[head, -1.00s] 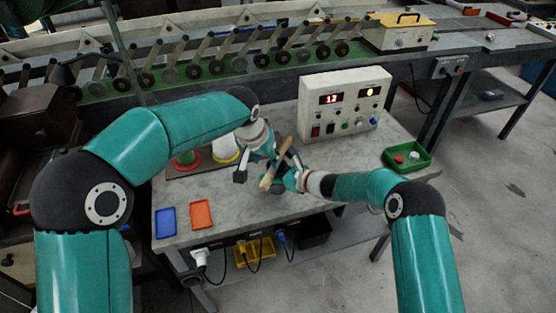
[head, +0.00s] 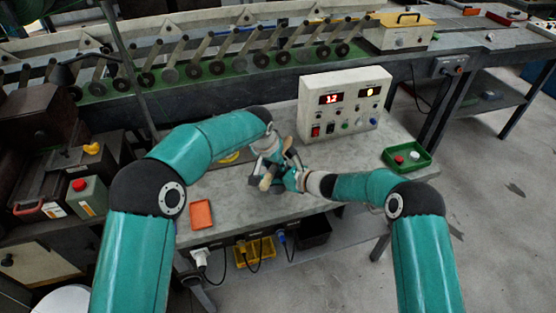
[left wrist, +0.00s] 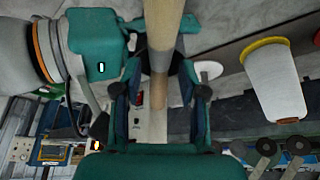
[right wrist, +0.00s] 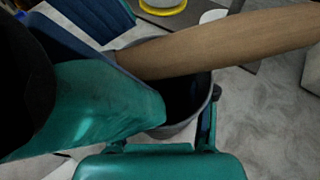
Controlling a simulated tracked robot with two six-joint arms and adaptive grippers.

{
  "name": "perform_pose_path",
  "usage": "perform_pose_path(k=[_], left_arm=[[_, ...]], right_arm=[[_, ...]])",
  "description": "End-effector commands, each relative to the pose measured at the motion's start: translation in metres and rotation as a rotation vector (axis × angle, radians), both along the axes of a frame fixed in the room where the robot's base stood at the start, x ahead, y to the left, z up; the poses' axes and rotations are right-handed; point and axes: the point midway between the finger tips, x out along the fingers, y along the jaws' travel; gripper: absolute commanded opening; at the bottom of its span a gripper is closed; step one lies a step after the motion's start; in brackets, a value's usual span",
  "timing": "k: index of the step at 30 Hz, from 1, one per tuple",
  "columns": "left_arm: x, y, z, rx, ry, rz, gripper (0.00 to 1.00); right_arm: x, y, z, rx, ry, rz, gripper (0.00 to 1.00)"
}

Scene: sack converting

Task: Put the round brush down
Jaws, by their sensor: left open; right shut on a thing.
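The round brush shows as a wooden handle in the head view (head: 265,182), tilted above the table (head: 235,205). My right gripper (head: 291,178) is shut on it. In the right wrist view the wooden handle (right wrist: 225,45) crosses the top and runs behind a finger; the bristles cannot be made out. My left gripper (head: 272,168) is open, close beside the right one. In the left wrist view the wooden shaft (left wrist: 165,22) with a grey band passes between the open left fingers (left wrist: 158,100). I cannot tell whether they touch it.
An orange tray (head: 201,214) lies at the table's front left. A control box (head: 345,103) stands at the back, a green tray (head: 407,157) at the right. A white cone with a yellow rim (left wrist: 273,80) shows in the left wrist view. The table's front right is clear.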

Motion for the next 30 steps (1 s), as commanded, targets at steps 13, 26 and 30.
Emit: perform_pose_path(k=[13,26,30], left_arm=[[0.0040,-0.0012,-0.0104,0.000,-0.001,0.001,0.27],[0.0041,-0.0014,-0.0095,0.000,-0.002,0.001,0.00],[0.0045,-0.0017,-0.0034,-0.001,-0.004,0.000,0.00]], right_arm=[[-0.0002,-0.0001,-0.0007,-0.001,0.001,0.000,0.21],[-0.0002,0.0000,-0.0007,-0.002,0.001,0.000,0.21],[-0.0002,0.0000,-0.0007,-0.002,0.001,0.000,0.21]])
